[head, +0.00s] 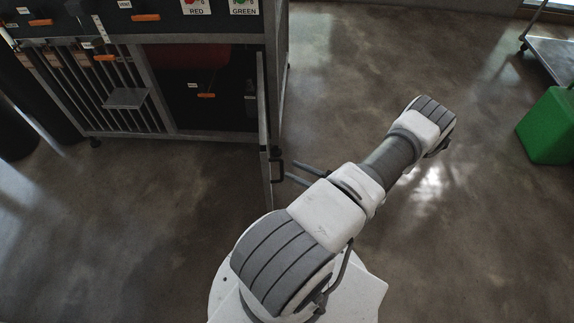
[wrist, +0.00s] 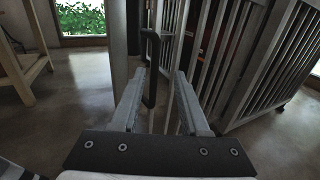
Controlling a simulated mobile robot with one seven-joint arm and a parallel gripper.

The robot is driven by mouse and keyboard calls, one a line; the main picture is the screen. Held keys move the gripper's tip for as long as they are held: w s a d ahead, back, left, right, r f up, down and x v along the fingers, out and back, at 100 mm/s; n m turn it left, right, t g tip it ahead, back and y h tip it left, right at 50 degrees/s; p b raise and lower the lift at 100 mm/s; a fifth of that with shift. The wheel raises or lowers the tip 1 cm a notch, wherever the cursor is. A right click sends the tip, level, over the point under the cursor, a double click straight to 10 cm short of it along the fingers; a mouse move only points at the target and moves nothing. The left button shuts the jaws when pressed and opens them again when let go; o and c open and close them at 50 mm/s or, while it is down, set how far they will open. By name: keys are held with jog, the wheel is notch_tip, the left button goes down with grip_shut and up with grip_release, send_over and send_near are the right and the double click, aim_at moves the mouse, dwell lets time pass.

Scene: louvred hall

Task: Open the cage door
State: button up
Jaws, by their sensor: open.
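The cage door (head: 264,130) stands swung out from the cage front, seen nearly edge-on in the head view. Its barred panel shows in the wrist view (wrist: 168,35). The black door handle (head: 278,166) is on the side facing my gripper. My gripper (head: 290,170) is open at the handle, its fingers pointing left. In the wrist view, the handle (wrist: 151,55) appears between the fingertips, nearer the left finger. I cannot tell whether they touch. The cage (head: 150,136) has its right-hand opening uncovered, with a dark interior.
Inside the opening are a red object (head: 187,56) and an orange-tagged dark item (head: 206,94). The cage's left bars (head: 75,85) carry a small shelf (head: 126,98). A green bin (head: 548,125) and a trolley (head: 552,58) stand far right. The floor between is clear.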

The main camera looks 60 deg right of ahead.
jog(key=s+d+p, duration=0.1)
jog(key=s, duration=1.2)
jog(key=shift+d, duration=0.15)
